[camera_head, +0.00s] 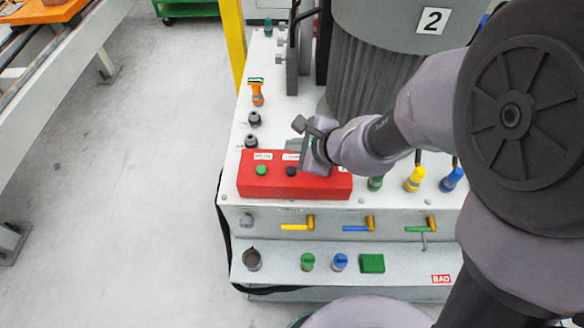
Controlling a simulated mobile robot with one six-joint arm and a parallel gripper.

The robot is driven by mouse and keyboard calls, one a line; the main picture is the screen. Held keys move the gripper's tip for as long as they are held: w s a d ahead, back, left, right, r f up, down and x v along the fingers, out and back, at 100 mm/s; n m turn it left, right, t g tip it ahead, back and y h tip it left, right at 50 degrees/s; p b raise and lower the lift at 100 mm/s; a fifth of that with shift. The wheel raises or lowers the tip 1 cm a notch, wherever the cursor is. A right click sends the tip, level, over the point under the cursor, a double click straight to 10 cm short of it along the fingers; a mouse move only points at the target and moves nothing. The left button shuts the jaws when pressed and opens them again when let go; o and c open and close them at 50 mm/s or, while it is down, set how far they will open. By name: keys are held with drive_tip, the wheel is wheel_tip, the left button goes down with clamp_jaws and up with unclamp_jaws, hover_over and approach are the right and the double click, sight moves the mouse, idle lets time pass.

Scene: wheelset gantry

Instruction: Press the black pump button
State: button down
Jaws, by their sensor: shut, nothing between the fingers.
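The black pump button (291,171) sits on the top of a red control box (258,188), to the right of a green button (261,170). Small white labels are above both buttons, and the right one is partly covered by my gripper. My gripper (301,160) is shut and empty, just above and to the right of the black button. Whether it touches the box cannot be told from this view. My gripper and arm hide the right part of the red box.
A large grey cylinder (350,80) marked 2 stands behind. Orange (257,92) and black (254,118) fittings are left of it. Green, yellow and blue connectors are at right. Coloured valve levers (297,227) line the front. The floor at left (130,190) is clear.

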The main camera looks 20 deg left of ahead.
sight(294, 173)
wheel_tip(294, 173, down, 7)
drive_tip(key=b, duration=0.5)
drive_tip(key=shift+r, duration=0.2)
drive_tip(key=shift+f+b, duration=0.25)
drive_tip(key=shift+b, duration=0.05)
drive_tip(key=shift+f, duration=0.1)
idle(1.2)
drive_tip(key=shift+f+b, duration=0.3)
drive_tip(key=shift+b, duration=0.35)
drive_tip(key=shift+f+b, duration=0.45)
drive_tip(key=shift+b, duration=0.15)
drive_tip(key=shift+r, duration=0.1)
idle(0.5)
drive_tip(key=shift+r+p, duration=0.7)
drive_tip(key=shift+r, duration=0.1)
drive_tip(key=shift+r+p, duration=2)
drive_tip(key=shift+r, duration=0.5)
